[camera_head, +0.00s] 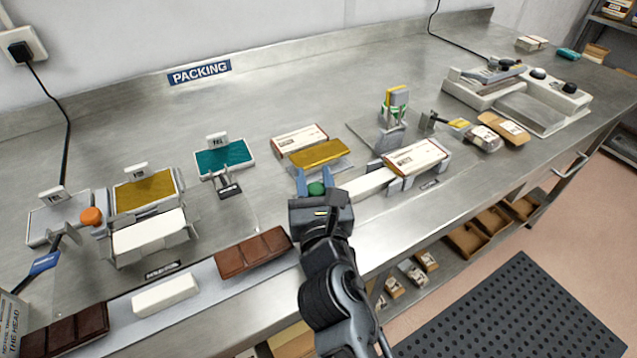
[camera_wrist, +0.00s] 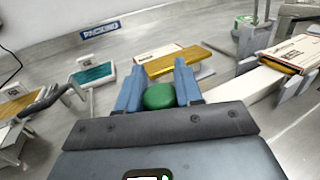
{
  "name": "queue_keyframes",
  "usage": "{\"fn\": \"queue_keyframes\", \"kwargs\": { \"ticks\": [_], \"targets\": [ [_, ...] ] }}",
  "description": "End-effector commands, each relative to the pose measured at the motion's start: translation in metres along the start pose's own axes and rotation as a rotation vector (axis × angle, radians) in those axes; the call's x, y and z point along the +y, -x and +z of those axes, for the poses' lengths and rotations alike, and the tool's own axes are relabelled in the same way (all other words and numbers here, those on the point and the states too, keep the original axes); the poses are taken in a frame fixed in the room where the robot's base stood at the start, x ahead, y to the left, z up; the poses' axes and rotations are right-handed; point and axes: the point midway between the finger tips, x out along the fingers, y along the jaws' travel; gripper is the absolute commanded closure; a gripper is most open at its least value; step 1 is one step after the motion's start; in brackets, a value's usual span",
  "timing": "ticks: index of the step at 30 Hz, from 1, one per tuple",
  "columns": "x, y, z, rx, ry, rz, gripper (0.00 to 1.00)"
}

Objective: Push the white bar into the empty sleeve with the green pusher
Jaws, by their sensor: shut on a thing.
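My gripper (camera_head: 316,184) is shut on the green pusher, whose round green knob (camera_head: 316,188) shows between the fingers. The knob also shows between the blue fingers in the wrist view (camera_wrist: 159,96); the rest of the pusher is hidden. A white bar (camera_head: 366,183) lies just right of my gripper, in line with the sleeve. It also shows in the wrist view (camera_wrist: 248,86). The white printed sleeve (camera_head: 414,156) sits in a grey holder. The bar's far end meets the sleeve's near side; I cannot tell how far inside it is.
Another white bar (camera_head: 166,294) and a brown bar (camera_head: 252,252) lie on the front strip at left. A gold-topped stack (camera_head: 320,154) and a teal block (camera_head: 222,158) stand behind my gripper. A sealing machine (camera_head: 520,95) stands at right.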

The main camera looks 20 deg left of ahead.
Motion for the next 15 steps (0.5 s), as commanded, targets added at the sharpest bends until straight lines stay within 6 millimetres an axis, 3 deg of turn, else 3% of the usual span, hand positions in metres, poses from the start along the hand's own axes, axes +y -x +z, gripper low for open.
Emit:
{"fn": "queue_keyframes", "kwargs": {
  "ticks": [1,2,3,9,15],
  "targets": [
    [0.0066,0.0014,0.0026,-0.005,-0.003,0.013,1.0],
    [0.0068,0.0014,0.0027,-0.005,-0.003,0.013,0.64],
    [0.007,0.0015,0.0027,-0.006,-0.003,0.014,0.6],
    [0.0055,0.0011,0.0032,-0.006,-0.002,0.011,0.43],
    [0.004,0.001,0.0022,-0.004,-0.002,0.008,0.43]
  ]
}}
